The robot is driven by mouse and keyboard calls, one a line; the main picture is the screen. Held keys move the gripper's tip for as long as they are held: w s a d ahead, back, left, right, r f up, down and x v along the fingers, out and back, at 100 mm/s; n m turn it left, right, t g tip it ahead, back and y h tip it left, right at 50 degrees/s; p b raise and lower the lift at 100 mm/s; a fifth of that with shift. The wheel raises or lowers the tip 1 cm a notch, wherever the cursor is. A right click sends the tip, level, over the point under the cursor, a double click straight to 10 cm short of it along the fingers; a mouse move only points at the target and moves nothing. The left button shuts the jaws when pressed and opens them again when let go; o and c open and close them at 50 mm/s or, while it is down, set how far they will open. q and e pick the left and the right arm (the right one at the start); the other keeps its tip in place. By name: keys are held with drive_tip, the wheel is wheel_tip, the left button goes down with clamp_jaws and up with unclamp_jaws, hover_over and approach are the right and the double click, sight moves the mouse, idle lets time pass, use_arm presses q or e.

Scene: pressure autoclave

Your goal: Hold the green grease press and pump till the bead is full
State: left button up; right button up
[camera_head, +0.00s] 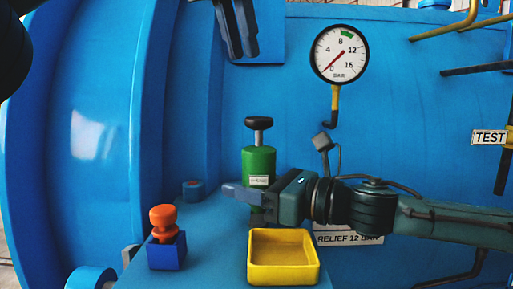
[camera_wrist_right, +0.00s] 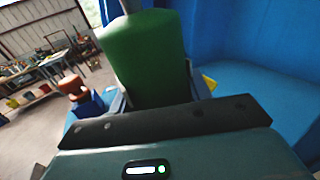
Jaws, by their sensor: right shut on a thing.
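The green grease press (camera_head: 259,164) stands upright on the blue ledge, with a black T-shaped pump handle (camera_head: 258,124) raised on its top. My right gripper (camera_head: 245,191) comes in from the right and is shut around the lower body of the press. In the right wrist view the green body (camera_wrist_right: 143,55) fills the middle, between the fingers. My left gripper (camera_head: 238,42) hangs at the top, above and slightly left of the handle and apart from it. Whether its fingers are apart is hard to see. The bead is not identifiable in these views.
A yellow tray (camera_head: 284,284) sits in front of the press. An orange knob (camera_head: 163,218) on a blue block (camera_head: 167,253) stands to the left. A pressure gauge (camera_head: 339,54) with its needle near 0 is behind, and a TEST tag (camera_head: 489,138) hangs at right.

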use_arm(q)
drive_tip(key=shift+s+f+m, duration=0.1)
drive_tip(key=shift+f+m, duration=0.05)
drive_tip(key=shift+m, duration=0.95)
clamp_jaws()
drive_tip(key=s+d+r+m+t+y, duration=0.1)
drive_tip(key=s+m+t, duration=0.2)
drive_tip(key=m, duration=1)
drive_tip(key=s+d+r+m+t+y, duration=0.1)
drive_tip(key=s+r+m+t, duration=0.1)
drive_tip(key=m, duration=1.1)
drive_tip(key=shift+s+m+t, duration=0.3)
drive_tip(key=shift+s+t, duration=0.15)
drive_tip(key=shift+t, duration=0.05)
drive_tip(key=shift+w, duration=0.1)
hover_over(257, 117)
drive_tip(key=s, duration=0.3)
wheel_tip(257, 117, down, 6)
drive_tip(key=f, duration=0.3)
drive_tip(key=shift+w+f, duration=0.3)
drive_tip(key=shift+f, duration=0.65)
